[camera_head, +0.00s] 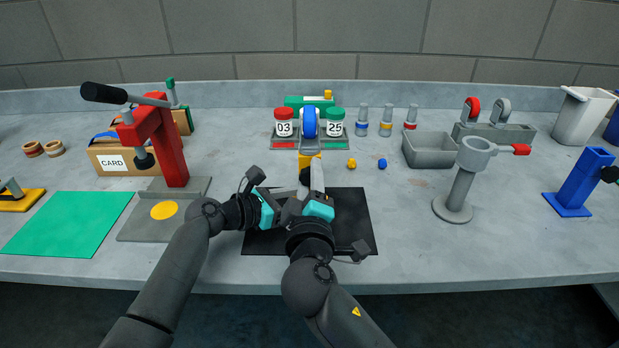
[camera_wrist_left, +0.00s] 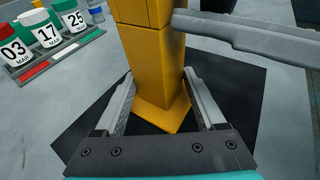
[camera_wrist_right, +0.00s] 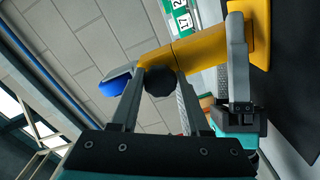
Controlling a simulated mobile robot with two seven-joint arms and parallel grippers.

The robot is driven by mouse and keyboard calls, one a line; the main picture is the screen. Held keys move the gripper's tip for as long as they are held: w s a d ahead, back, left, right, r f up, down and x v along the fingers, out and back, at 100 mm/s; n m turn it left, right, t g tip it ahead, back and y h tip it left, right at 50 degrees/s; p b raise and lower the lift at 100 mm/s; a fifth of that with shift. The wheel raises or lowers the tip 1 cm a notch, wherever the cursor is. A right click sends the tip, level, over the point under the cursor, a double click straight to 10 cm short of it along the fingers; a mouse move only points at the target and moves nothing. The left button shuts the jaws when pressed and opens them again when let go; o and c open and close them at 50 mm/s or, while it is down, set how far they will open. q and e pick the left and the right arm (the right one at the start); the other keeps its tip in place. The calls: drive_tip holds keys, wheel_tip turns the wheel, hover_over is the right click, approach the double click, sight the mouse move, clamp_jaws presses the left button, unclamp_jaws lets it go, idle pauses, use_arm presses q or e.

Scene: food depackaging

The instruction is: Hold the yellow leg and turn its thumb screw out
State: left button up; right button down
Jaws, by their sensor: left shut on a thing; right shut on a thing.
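The yellow leg (camera_head: 309,160) stands upright on the black mat (camera_head: 350,230), with a blue wheel (camera_head: 309,122) at its top. My left gripper (camera_wrist_left: 158,92) is shut around the leg's lower part, just above its yellow foot (camera_wrist_left: 163,115). My right gripper (camera_wrist_right: 158,90) is shut on the dark round thumb screw (camera_wrist_right: 160,80) on the leg's side, above the left gripper. In the head view my grippers hide the screw and most of the lower leg.
Jars with dated labels (camera_head: 284,124) stand on a rack behind the leg. A red press (camera_head: 172,145) and green mat (camera_head: 68,224) are to the left. A grey stand (camera_head: 462,190) and grey bin (camera_head: 428,152) are to the right. Small yellow (camera_head: 351,163) and blue (camera_head: 382,163) knobs lie nearby.

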drive_tip(key=n, duration=1.2)
drive_tip(key=shift+n, duration=0.4)
drive_tip(key=n, duration=1.3)
drive_tip(key=shift+c, duration=1.9)
unclamp_jaws()
drive_tip(key=shift+s, duration=0.1)
